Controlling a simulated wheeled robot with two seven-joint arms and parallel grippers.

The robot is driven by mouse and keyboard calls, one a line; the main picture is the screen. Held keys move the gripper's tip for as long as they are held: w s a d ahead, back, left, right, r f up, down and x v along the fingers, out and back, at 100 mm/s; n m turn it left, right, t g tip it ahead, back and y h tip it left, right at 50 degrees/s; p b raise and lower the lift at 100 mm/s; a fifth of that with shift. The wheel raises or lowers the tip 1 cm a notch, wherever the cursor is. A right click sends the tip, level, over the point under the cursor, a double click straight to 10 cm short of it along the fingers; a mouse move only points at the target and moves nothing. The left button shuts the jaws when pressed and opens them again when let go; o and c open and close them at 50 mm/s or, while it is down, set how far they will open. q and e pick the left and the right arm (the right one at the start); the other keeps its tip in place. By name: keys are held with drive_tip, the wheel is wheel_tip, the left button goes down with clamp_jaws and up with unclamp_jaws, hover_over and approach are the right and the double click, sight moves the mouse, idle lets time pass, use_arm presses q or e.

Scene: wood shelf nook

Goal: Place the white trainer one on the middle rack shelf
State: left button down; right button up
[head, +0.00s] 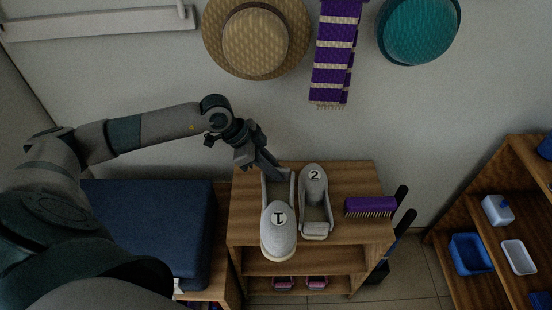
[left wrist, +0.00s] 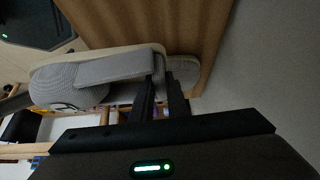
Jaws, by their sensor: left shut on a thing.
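The white trainer one (head: 279,233), marked "1", is over the left part of the wooden rack's top (head: 345,228), toe toward the front. Its toe reaches past the top's front edge in the picture; I cannot tell whether it rests or is lifted. My left gripper (head: 276,174) is shut on its heel end. In the left wrist view, the fingers (left wrist: 162,100) grip the trainer (left wrist: 70,85).
Trainer two (head: 315,190) stands close to the right of trainer one. A purple brush (head: 371,207) lies at the top's right. Pink-and-dark shoes (head: 317,282) sit low in the rack. A blue cushioned bench (head: 150,230) is left; a wooden shelf unit (head: 480,258) stands right.

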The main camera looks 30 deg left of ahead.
use_arm(q)
drive_tip(key=w+a+f, duration=0.3)
drive_tip(key=w+a, duration=0.1)
drive_tip(key=w, duration=0.4)
drive_tip(key=shift+a+p, duration=0.2)
drive_tip(key=shift+p, duration=0.2)
use_arm(e)
drive_tip(key=shift+w+a+r+t, duration=0.1)
drive_tip(key=shift+w+a+t, duration=0.3)
drive_tip(key=shift+w, duration=0.15)
use_arm(q)
drive_tip(key=shift+w, duration=0.1)
drive_tip(key=shift+f, duration=0.15)
